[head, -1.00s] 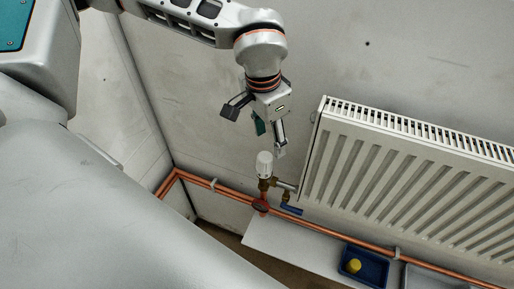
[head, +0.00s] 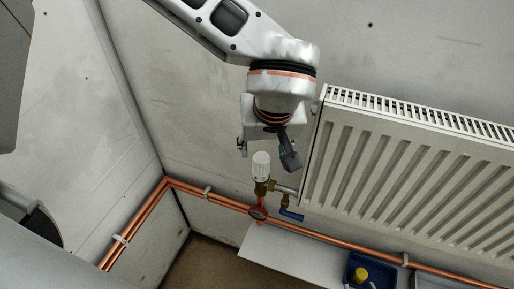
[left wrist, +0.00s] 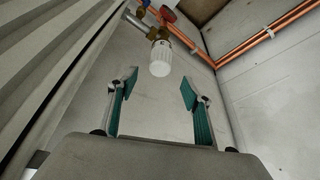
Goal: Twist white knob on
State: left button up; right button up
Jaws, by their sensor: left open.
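The white knob (head: 261,167) sits upright on a brass valve (head: 262,187) at the left end of the radiator. In the left wrist view the knob (left wrist: 161,58) lies beyond my fingertips, roughly centred between them. My left gripper (left wrist: 154,85) is open and empty, with teal pads facing each other. In the head view my left gripper (head: 268,148) is just above the knob, and its fingers are partly hidden by my wrist. The knob is apart from the fingers. My right gripper is not in view.
The white radiator (head: 400,170) stands close on the right. A red handle (head: 258,212) and a blue lever (head: 291,213) are below the knob. Copper pipes (head: 330,242) run along the wall.

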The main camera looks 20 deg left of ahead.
aim_at(261, 159)
pick_arm(q)
jog(key=shift+x, duration=3.9)
jog(key=c, duration=1.3)
jog(key=shift+o, duration=0.2)
jog(key=shift+s, duration=0.1)
jog(key=shift+s+f+b, duration=0.1)
jog(key=shift+f+b, duration=0.1)
jog(key=shift+b, duration=0.1)
